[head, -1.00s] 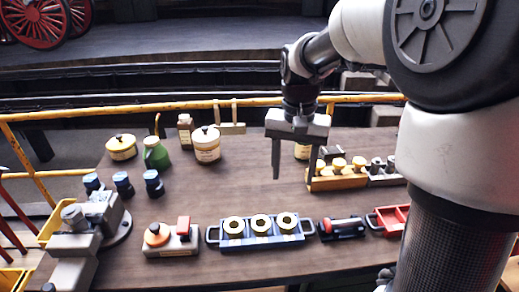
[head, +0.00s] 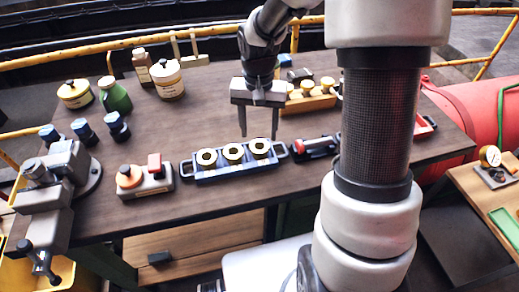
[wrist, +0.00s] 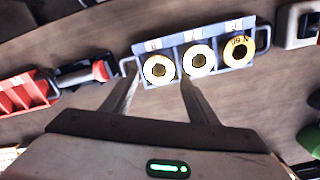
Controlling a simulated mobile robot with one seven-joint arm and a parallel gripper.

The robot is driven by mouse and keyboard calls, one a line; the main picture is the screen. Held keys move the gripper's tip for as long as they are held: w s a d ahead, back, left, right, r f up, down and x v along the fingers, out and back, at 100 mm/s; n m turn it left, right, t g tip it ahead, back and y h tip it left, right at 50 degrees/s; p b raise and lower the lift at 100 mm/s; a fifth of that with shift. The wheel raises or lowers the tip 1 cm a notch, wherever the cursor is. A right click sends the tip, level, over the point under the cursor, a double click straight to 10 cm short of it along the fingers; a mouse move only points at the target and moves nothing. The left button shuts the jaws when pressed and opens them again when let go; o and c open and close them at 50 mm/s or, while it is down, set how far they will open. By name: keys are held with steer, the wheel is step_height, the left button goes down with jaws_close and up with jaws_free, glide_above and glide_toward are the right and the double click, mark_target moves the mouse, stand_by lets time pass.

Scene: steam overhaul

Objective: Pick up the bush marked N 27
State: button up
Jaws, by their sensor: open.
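Three brass-coloured bushes (head: 207,158) (head: 233,152) (head: 260,147) sit in a row in a blue tray (head: 233,172) with end handles. They also show in the wrist view (wrist: 159,70) (wrist: 198,60) (wrist: 238,50). The one at the right in the wrist view carries dark marks; I cannot read N 27 on any of them. My gripper (head: 259,136) is open and empty, pointing down, with its fingertips close to the tray's far side. In the wrist view its fingers (wrist: 160,82) appear around the near edge of the left bush; I cannot tell their height above it.
A dark cylinder on a stand (head: 315,147) is right of the tray. A block with orange and red parts (head: 144,180) is at its left. A wooden rack (head: 310,102) stands behind to the right. A vise (head: 60,180) is far left.

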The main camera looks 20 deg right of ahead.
mark_target(259, 140)
step_height(259, 140, down, 5)
steer(key=shift+w+d+r, duration=0.1)
steer(key=c, duration=1.1)
